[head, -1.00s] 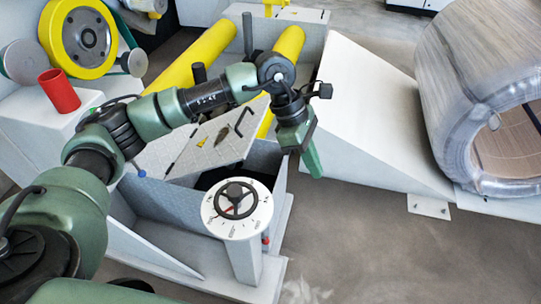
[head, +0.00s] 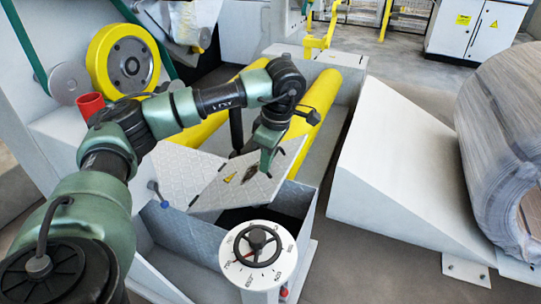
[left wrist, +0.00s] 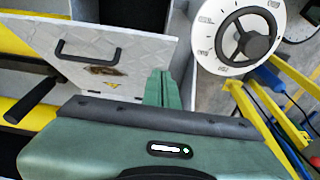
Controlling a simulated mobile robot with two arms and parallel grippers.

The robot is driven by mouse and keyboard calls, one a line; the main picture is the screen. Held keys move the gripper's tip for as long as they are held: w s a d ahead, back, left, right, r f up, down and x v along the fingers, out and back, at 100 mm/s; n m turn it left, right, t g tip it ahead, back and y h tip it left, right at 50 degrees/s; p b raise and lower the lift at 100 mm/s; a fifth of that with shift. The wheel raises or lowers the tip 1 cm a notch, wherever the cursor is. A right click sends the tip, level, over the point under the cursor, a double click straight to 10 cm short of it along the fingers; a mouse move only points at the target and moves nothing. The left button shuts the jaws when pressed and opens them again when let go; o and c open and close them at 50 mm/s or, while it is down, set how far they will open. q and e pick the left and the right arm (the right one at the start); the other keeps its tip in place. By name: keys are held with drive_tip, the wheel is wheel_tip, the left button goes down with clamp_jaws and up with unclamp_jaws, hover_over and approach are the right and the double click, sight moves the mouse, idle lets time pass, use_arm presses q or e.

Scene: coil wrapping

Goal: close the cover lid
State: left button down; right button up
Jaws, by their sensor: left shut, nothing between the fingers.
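The cover lid (head: 218,195) is a light grey tread-plate flap with warning stickers. It stands open and tilted over the grey box, whose dark opening (head: 240,214) shows below it. In the left wrist view the lid (left wrist: 135,68) shows its black handle (left wrist: 88,50) and stickers. My left gripper (head: 266,165) is shut and empty, fingers pointing down, in front of the lid's right part in the head view. Its fingers (left wrist: 158,88) show together by the lid's edge in the left wrist view. I cannot tell whether they touch it. My right gripper is out of view.
A round white dial with a black handwheel (head: 257,245) stands in front of the box; it also shows in the left wrist view (left wrist: 238,35). Yellow rollers (head: 320,95) lie behind the lid. A white ramp (head: 400,165) and a wrapped coil (head: 505,150) are to the right.

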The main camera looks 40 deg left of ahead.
use_arm(q)
hover_over(270, 195)
drive_tip(key=a, duration=0.2)
drive_tip(key=f, duration=0.4)
drive_tip(key=shift+s+d, duration=0.1)
drive_tip(key=shift+s, duration=0.1)
drive_tip(key=f, duration=0.1)
drive_tip(key=d+f, duration=0.1)
drive_tip(key=f, duration=0.1)
drive_tip(key=shift+w+d, duration=0.2)
drive_tip(key=shift+d, duration=0.15)
drive_tip(key=shift+w+d+f, duration=0.1)
drive_tip(key=shift+d+f, duration=0.05)
drive_tip(key=shift+f, duration=0.15)
drive_tip(key=shift+d+f, duration=0.1)
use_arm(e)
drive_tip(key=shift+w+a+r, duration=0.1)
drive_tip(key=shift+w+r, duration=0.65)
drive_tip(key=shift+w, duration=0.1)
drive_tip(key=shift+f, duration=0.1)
